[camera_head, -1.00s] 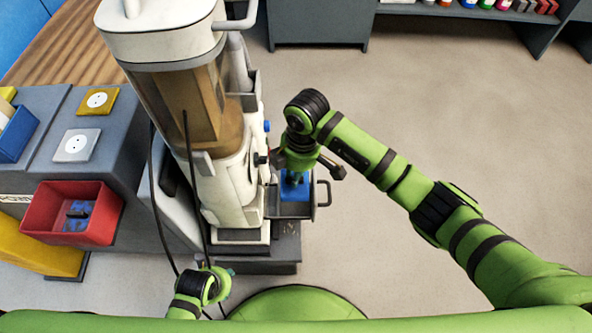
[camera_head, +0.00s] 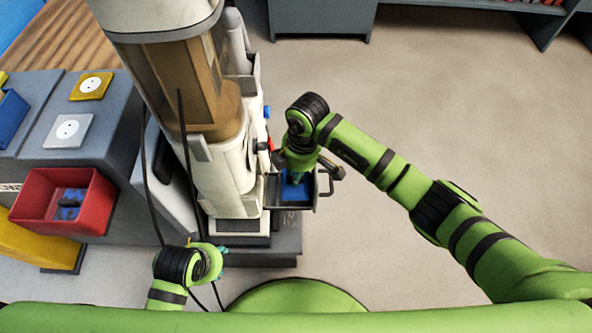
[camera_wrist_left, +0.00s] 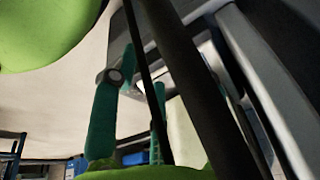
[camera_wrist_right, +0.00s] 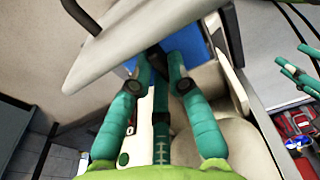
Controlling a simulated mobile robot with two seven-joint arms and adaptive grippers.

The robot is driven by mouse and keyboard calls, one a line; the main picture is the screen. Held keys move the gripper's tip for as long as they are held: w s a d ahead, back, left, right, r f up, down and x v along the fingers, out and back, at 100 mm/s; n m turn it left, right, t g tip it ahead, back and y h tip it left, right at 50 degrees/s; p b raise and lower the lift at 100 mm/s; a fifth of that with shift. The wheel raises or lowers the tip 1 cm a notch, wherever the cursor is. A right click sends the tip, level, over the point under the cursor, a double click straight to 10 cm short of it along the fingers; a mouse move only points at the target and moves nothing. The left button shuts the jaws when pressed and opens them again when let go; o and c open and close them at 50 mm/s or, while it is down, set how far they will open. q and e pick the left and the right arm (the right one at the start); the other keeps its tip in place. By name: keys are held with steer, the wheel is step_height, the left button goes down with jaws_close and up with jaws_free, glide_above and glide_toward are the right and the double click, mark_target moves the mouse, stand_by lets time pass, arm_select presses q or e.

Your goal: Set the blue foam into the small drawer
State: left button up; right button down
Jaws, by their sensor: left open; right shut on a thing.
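The blue foam (camera_head: 296,193) is in the small open drawer (camera_head: 291,206) low on the pale machine's right side; whether it rests on the drawer floor I cannot tell. My right gripper (camera_head: 299,177) points down over the drawer, shut on the foam. In the right wrist view, the right fingertips (camera_wrist_right: 158,88) close on a dark part above the blue foam (camera_wrist_right: 200,52), partly hidden by a pale panel. My left gripper (camera_head: 224,262) is open left of my base; its fingers (camera_wrist_left: 132,95) show in the left wrist view.
A red bin (camera_head: 104,208) with a blue and dark piece inside hangs on the grey cabinet (camera_head: 118,140) at left. The tall machine (camera_head: 224,165) stands beside it. Black cables (camera_head: 187,175) hang before the machine, near my left gripper. The floor (camera_head: 450,120) at right is clear.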

arm_select(q)
steer(key=shift+w+b+v, duration=0.15)
steer(key=shift+b+v, duration=0.2)
steer(key=shift+v, duration=0.65)
steer(key=shift+w+b+v, duration=0.15)
steer(key=shift+b+v, duration=0.15)
steer(key=shift+v, duration=0.7)
arm_select(e)
steer(key=shift+f, duration=1.25)
arm_select(q)
steer(key=shift+r, duration=0.1)
arm_select(e)
steer(key=c, duration=1.1)
jaws_free()
arm_select(q)
steer(key=shift+r+p, duration=0.9)
steer(key=shift+p, duration=0.05)
arm_select(e)
steer(key=d+r, duration=0.3)
steer(key=r, duration=1)
